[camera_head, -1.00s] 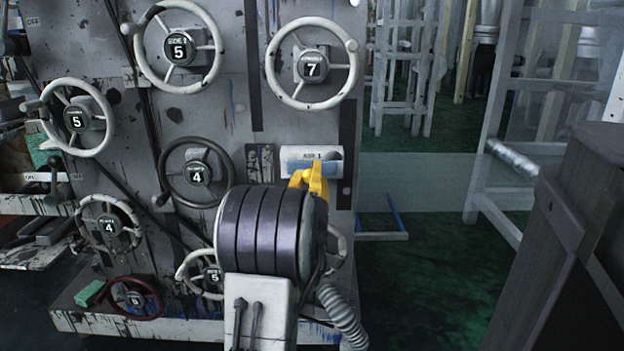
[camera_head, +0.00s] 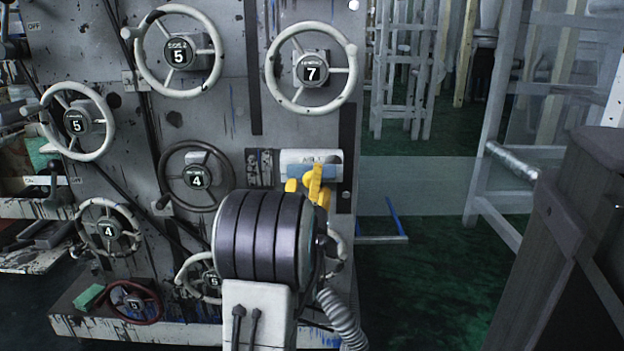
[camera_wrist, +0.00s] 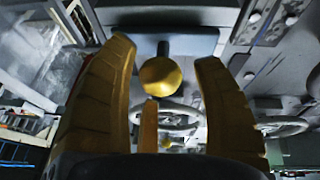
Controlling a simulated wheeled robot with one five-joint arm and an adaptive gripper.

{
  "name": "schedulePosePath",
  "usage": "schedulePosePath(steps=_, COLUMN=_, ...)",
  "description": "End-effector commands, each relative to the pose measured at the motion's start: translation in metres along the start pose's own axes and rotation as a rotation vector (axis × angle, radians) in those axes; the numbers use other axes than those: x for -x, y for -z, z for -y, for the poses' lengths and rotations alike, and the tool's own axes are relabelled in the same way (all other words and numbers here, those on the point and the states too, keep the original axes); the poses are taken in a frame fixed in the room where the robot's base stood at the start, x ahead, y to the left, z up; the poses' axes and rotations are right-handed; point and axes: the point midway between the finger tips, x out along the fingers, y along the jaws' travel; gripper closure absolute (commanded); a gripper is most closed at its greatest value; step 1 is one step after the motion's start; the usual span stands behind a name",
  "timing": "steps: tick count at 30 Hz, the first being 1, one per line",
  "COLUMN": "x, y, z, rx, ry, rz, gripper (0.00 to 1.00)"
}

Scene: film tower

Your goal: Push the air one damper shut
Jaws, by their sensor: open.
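The air one damper (camera_head: 296,157) is a pale box on the grey panel, right of the wheel marked 4, with a blue-grey front part showing below its top edge. Its label is too blurred to read now. My yellow gripper (camera_head: 306,183) is just in front of its lower side, seen from behind my arm. In the wrist view my gripper (camera_wrist: 165,58) has its fingers spread. A yellow ball knob (camera_wrist: 160,77) on a dark stem shows between them, below the blue-grey damper front (camera_wrist: 180,42). I cannot tell whether a finger touches the knob.
A dark wooden post (camera_head: 545,250) stands at the right. Green floor (camera_head: 440,270) between panel and post is mostly open.

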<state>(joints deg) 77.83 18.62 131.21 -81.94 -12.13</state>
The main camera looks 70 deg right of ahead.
Motion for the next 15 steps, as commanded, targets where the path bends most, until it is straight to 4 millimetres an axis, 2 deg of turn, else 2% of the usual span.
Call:
schedulePosePath(steps=9, x=0.039, y=0.0, z=0.0, rx=0.0, ry=0.0, rz=0.001, gripper=0.39)
schedulePosePath(steps=15, x=0.056, y=0.0, z=0.0, rx=0.0, ry=0.0, rz=0.0, gripper=0.39)
